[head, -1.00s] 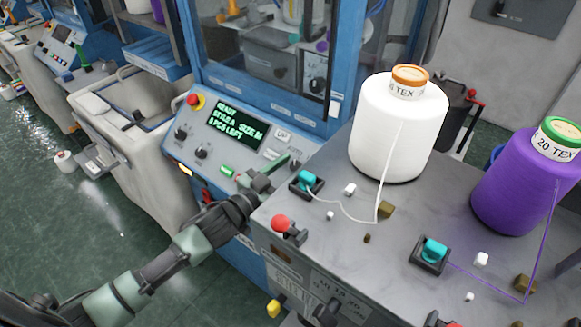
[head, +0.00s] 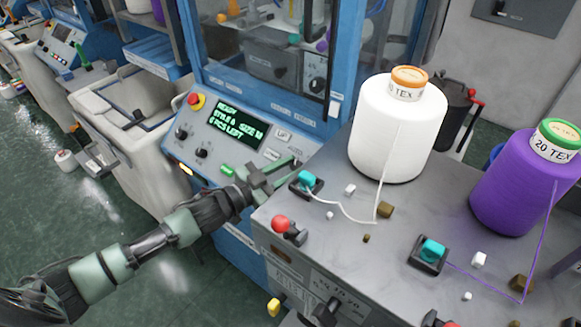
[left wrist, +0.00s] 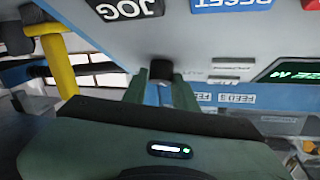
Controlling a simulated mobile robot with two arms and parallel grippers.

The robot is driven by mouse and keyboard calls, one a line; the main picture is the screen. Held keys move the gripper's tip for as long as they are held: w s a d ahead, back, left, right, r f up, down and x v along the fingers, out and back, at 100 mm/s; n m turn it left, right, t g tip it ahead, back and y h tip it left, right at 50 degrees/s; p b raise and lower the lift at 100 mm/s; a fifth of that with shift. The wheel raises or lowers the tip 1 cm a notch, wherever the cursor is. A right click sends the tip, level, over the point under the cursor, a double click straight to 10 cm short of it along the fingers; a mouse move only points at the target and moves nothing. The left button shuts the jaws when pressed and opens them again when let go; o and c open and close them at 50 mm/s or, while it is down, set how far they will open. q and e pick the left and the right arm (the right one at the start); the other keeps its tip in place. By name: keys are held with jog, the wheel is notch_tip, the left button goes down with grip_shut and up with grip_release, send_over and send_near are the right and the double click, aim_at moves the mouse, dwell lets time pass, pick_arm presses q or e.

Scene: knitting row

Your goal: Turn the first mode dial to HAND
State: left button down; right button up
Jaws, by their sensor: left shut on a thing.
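My left gripper (head: 284,170) is at the right end of the blue-grey control panel (head: 215,168), just beside the grey table. In the left wrist view its two green fingers (left wrist: 161,90) stand either side of a small dark knob (left wrist: 158,70), the mode dial, and are shut on it. That view is upside down, and the dial's pointer and setting cannot be read. In the head view the gripper hides the dial. A label that looks like AUTO (head: 296,153) shows just above the fingers.
Two other dark knobs (head: 201,152), a red button (head: 194,99) and a green-lettered screen (head: 236,130) are on the panel. The grey table (head: 330,235) right of the gripper carries a white cone (head: 398,130), a purple cone (head: 520,185), teal-topped tensioners (head: 306,180) and a red knob (head: 281,223).

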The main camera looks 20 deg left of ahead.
pick_arm(q)
jog(key=m+g+h, duration=0.1)
jog(key=m+g, duration=0.1)
jog(key=m+g+h+p, duration=0.1)
jog(key=m, duration=0.2)
jog(key=m+g+h, duration=0.1)
jog(key=m+g, duration=0.1)
jog(key=shift+w+a+r+g+p, duration=0.25)
jog(key=shift+w+a+g+p, duration=0.05)
jog(key=shift+w, duration=0.05)
jog(key=shift+w+m+g+h, duration=0.1)
jog(key=shift+m+g+h, duration=0.2)
jog(key=shift+m+g, duration=1.95)
jog(key=shift+m, duration=0.45)
jog(key=c, duration=1.1)
grip_release()
